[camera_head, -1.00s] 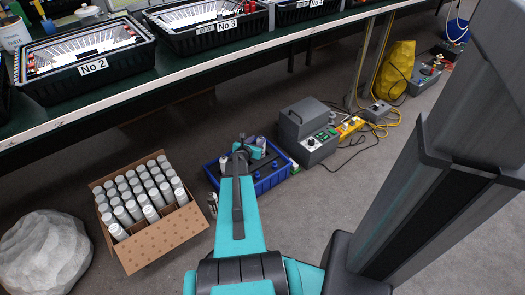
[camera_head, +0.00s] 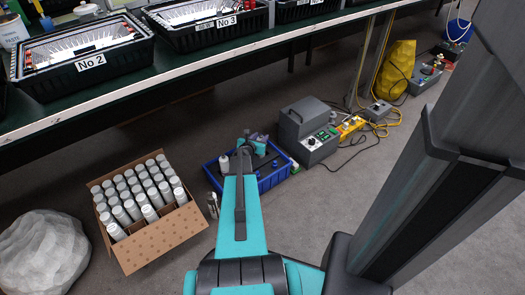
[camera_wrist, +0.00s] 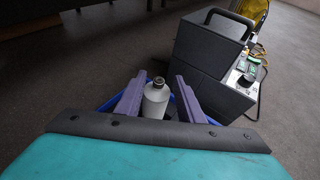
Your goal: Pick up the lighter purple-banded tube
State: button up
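A white tube (camera_wrist: 155,99) with a dark, narrow top stands between the fingers of my gripper (camera_wrist: 157,95) in the wrist view. The fingers are spread on either side of it, with a gap visible on its right. Contact on its left is hard to tell. No purple band shows on it, and its lower part is hidden by my wrist. In the head view my gripper (camera_head: 258,142) is over the blue crate (camera_head: 268,184). Another white tube (camera_head: 224,163) stands at the crate's left end.
A grey instrument box (camera_head: 309,130) stands close on the crate's right. The bench edge (camera_head: 150,88) runs above and behind.

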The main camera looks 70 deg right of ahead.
jog(key=shift+x, duration=0.85)
jog(key=shift+r, duration=0.1)
jog(key=shift+c, duration=0.5)
grip_shut()
